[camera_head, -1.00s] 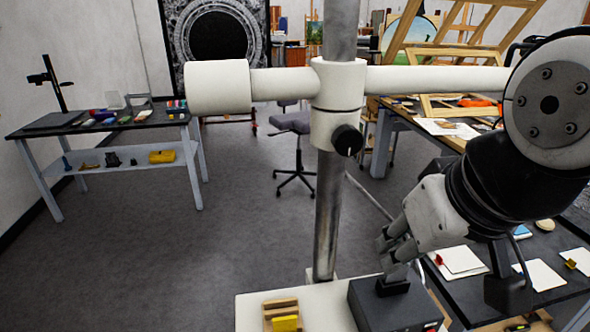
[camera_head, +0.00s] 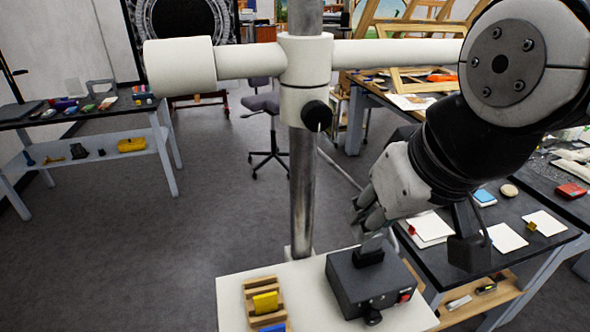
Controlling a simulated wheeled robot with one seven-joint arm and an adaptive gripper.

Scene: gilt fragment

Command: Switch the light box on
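A dark box (camera_head: 356,288) stands on a white base (camera_head: 234,296) at the bottom centre. Its front has a small red switch (camera_head: 405,297) at the right and a black knob (camera_head: 372,317). It seems to be the light box; no glow shows. I cannot read the switch's position. My gripper (camera_head: 366,224) points down above the back of the box. A grey piece below the fingers meets a black block on the box top; I cannot tell if it is a fingertip or a separate part. The finger gap is hard to make out.
A metal post (camera_head: 302,190) with a white crossbar (camera_head: 385,52) rises behind the box. A wooden rack (camera_head: 248,296) with a yellow block (camera_head: 265,302) stands left of the box. A dark table (camera_head: 480,225) with cards is at right. A workbench (camera_head: 75,115) stands at far left.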

